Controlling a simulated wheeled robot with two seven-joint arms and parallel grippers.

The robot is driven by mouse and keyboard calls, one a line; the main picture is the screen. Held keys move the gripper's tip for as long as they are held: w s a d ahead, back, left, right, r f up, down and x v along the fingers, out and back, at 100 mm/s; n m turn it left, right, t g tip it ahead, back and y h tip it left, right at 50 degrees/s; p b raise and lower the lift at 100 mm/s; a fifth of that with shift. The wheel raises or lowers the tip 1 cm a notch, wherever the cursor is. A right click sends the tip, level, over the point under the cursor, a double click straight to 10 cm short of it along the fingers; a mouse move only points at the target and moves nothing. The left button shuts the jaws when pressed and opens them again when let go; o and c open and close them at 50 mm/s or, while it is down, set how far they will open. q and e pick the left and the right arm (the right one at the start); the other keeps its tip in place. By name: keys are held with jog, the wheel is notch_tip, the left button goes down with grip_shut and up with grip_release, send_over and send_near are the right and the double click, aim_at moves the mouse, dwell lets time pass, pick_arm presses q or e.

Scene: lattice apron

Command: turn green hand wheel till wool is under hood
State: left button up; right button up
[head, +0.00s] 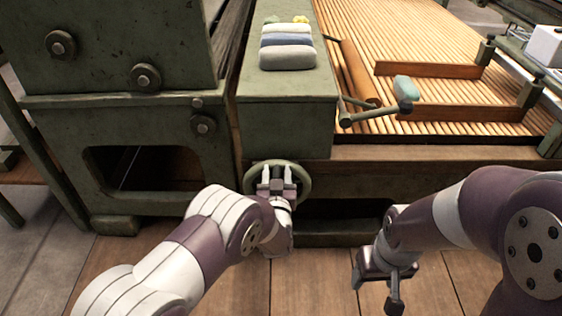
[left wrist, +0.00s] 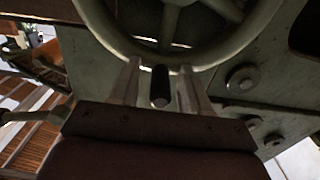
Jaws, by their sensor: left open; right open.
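The green hand wheel (head: 307,182) is on the front of the green machine housing, low in the middle of the head view. In the left wrist view its rim (left wrist: 232,42) and spokes fill the top. My left gripper (head: 276,178) is open at the wheel. In the left wrist view its fingers (left wrist: 160,80) stand on either side of a dark handle peg (left wrist: 160,88) at the rim; I cannot tell whether they touch it. My right gripper (head: 376,286) is open and empty, low above the floor. I cannot surely tell which part is the hood or which pieces are the wool.
Folded soft pieces (head: 287,55) in grey, blue and white lie on the green housing top (head: 285,85). A slatted lattice (head: 440,55) with wooden boards extends right. Wooden floor (head: 325,280) is clear in front.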

aim_at(301, 174)
pick_arm(q)
grip_shut()
jog(key=d, duration=0.2)
jog(key=d+b, duration=0.1)
jog(key=shift+d+f, duration=0.35)
jog(key=shift+f, duration=0.05)
jog(key=shift+d+f+b, duration=1.1)
jog(key=shift+d+b, duration=0.1)
jog(key=shift+d+f, duration=0.1)
jog(key=shift+d, duration=0.2)
